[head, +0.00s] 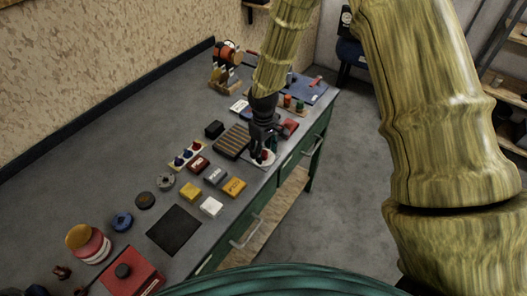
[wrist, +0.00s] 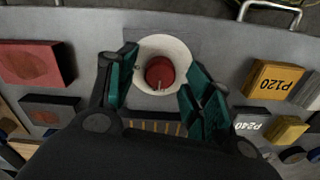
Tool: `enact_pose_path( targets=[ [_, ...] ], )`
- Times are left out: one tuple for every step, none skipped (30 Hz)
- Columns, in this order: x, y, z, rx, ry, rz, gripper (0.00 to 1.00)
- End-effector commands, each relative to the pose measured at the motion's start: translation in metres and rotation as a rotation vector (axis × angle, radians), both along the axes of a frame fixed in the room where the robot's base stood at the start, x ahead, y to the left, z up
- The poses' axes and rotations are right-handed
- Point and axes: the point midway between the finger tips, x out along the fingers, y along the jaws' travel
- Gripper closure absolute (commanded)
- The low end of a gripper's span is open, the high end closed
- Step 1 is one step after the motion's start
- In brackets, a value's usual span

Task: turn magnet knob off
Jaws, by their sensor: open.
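A red round knob (wrist: 160,71) sits on a pale round base (wrist: 178,48) in the wrist view, with a small light mark at its lower edge. I take it to be the magnet knob. In the head view the red knob (head: 266,155) shows near the bench's front edge, partly hidden by my gripper. My gripper (wrist: 160,66) is open, its dark green fingers on either side of the knob, apart from it. In the head view my gripper (head: 263,152) points down over the knob. I cannot tell its exact height above it.
A striped dark block (head: 232,141) lies just left of my gripper on the grey bench (head: 110,180). A yellow P120 block (wrist: 272,79), a P240 block (wrist: 250,122) and a red block (wrist: 33,64) lie nearby. Drawer handles line the bench front.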

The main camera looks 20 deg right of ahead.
Motion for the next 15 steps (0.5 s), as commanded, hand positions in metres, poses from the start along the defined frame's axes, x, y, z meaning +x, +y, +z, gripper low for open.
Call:
enact_pose_path(
  targets=[
    [0.001,0.000,0.007,0.000,-0.003,0.000,0.49],
    [0.001,0.000,0.011,0.001,-0.004,0.000,0.49],
    [0.001,0.000,0.017,0.001,-0.004,0.000,0.49],
    [0.001,0.000,0.022,0.001,-0.004,0.000,0.49],
    [0.001,0.000,0.027,0.001,-0.004,0.000,0.49],
    [0.001,0.000,0.033,0.001,-0.004,0.000,0.49],
    [0.002,0.000,0.038,0.001,-0.005,0.000,0.49],
    [0.002,0.000,0.043,0.001,-0.005,0.000,0.49],
    [0.001,0.000,0.050,0.001,-0.004,-0.001,0.49],
    [0.001,0.000,0.054,0.002,-0.004,-0.001,0.49],
    [0.001,0.000,0.060,0.001,-0.005,-0.001,0.49],
    [0.001,0.000,0.066,0.002,-0.004,-0.001,0.49],
    [0.001,0.000,0.070,0.001,-0.003,-0.001,0.49],
    [0.001,0.000,0.075,0.001,-0.003,-0.001,0.49],
    [0.001,0.000,0.081,0.002,-0.004,-0.001,0.49]
  ],
)
